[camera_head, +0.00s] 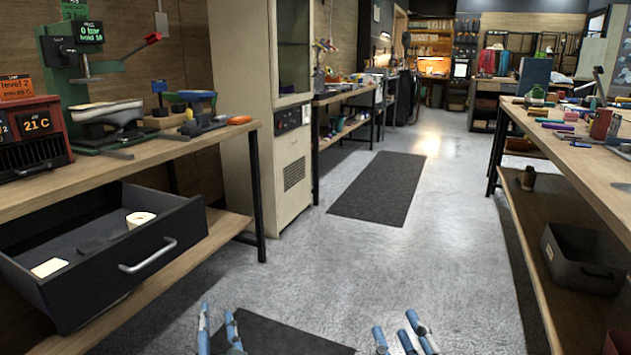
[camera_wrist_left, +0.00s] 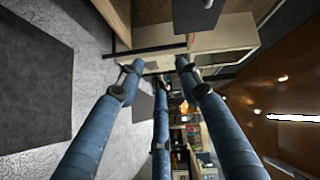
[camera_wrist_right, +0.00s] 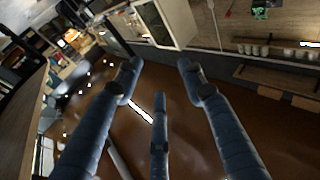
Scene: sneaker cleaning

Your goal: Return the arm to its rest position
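My left gripper (camera_head: 218,318) shows at the bottom of the head view, with blue segmented fingers over the floor. Its fingers are spread and empty in the left wrist view (camera_wrist_left: 158,72). My right gripper (camera_head: 398,332) shows at the bottom, right of centre, also over the floor. Its fingers are spread with nothing between them in the right wrist view (camera_wrist_right: 158,75). Both grippers are apart from the benches. Most of both arms is outside the head view.
An open dark drawer (camera_head: 165,258) juts from under the left workbench (camera_head: 200,142), with a white roll (camera_head: 140,219) inside. A right workbench (camera_head: 570,150) has a grey bin (camera_head: 585,276) on its lower shelf. The middle floor (camera_head: 345,255) is clear, with dark mats (camera_head: 380,188).

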